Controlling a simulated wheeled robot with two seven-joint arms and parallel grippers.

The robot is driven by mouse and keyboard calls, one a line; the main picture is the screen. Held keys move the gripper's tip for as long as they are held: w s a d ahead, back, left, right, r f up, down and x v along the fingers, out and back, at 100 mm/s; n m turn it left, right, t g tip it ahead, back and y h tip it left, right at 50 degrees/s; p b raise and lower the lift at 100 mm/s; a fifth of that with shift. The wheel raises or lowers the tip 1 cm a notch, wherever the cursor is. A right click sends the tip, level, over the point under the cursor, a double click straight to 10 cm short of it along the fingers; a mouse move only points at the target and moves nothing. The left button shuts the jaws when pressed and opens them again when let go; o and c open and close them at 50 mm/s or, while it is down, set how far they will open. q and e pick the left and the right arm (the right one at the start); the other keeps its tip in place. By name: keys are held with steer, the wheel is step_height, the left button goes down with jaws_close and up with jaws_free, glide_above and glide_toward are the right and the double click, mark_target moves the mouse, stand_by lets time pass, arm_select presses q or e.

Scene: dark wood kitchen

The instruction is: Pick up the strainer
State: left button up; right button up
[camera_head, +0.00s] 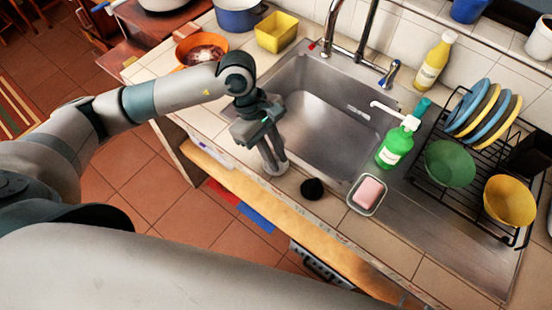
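My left gripper (271,156) points down at the counter's front edge, left of the sink basin. A small black domed object (312,188), perhaps a plug, sits on the counter to the right, apart from the gripper. My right gripper is not in view.
The sink basin (318,125) is empty. A pink soap in a dish (353,205), a green soap bottle (394,150) and a dish rack (428,187) with plates and bowls stand to the right. A yellow container (277,32) and orange bowl (201,48) stand behind my arm.

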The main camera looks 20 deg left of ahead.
mark_target(276, 156)
arm_select(q)
steer(key=shift+f, duration=0.25)
jaws_close()
steer(key=shift+r, duration=0.2)
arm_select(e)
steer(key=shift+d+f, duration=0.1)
